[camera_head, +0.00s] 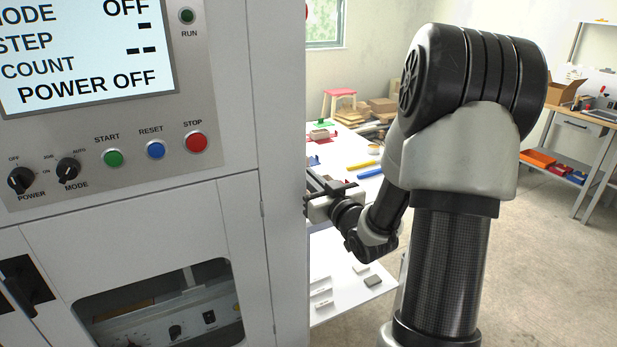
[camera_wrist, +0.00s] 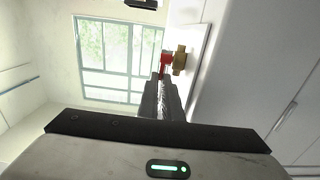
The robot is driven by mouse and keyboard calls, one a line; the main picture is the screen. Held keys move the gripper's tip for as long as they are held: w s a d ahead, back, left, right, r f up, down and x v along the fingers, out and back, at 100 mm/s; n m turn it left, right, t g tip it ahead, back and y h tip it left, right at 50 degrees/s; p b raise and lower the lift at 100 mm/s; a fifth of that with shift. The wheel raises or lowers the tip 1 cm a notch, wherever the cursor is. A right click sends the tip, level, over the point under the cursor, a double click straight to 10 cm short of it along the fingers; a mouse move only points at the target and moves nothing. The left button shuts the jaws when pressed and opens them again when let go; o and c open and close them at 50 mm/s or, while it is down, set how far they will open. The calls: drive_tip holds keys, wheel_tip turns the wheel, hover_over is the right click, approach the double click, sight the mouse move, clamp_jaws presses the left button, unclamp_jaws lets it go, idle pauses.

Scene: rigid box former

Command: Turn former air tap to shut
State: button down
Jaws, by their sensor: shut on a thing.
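The air tap shows in the wrist view, with a red handle (camera_wrist: 166,61) and a brass body (camera_wrist: 180,59) on the side of the pale machine. My gripper (camera_wrist: 162,78) is shut on the red handle, with its fingertips at the handle's near end. The fingers hide part of the handle. In the head view my gripper (camera_head: 318,190) is partly hidden by the machine's edge, and the tap is out of sight behind the cabinet.
The former's cabinet (camera_head: 283,120) fills the left of the head view, with its screen reading POWER OFF. A white table (camera_head: 345,290) with small blocks stands beyond my arm. A workbench (camera_head: 585,125) stands at the far right. Open floor (camera_head: 545,270) lies at the right.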

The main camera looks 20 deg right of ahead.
drive_tip(key=g+p, duration=0.1)
drive_tip(key=p, duration=0.2)
drive_tip(key=w+r+g+p, duration=0.1)
drive_tip(key=p, duration=0.2)
drive_tip(key=shift+a+r+g, duration=0.1)
drive_tip(key=shift+r+g, duration=0.15)
drive_tip(key=shift+g, duration=0.05)
drive_tip(key=shift+w+f+g+p, duration=0.2)
drive_tip(key=shift+g+p, duration=0.5)
drive_tip(key=shift+p, duration=0.35)
drive_tip(key=shift+w+f+g, duration=0.1)
drive_tip(key=shift+f+g, duration=0.2)
drive_tip(key=shift+f, duration=0.05)
drive_tip(key=c, duration=2.2)
unclamp_jaws()
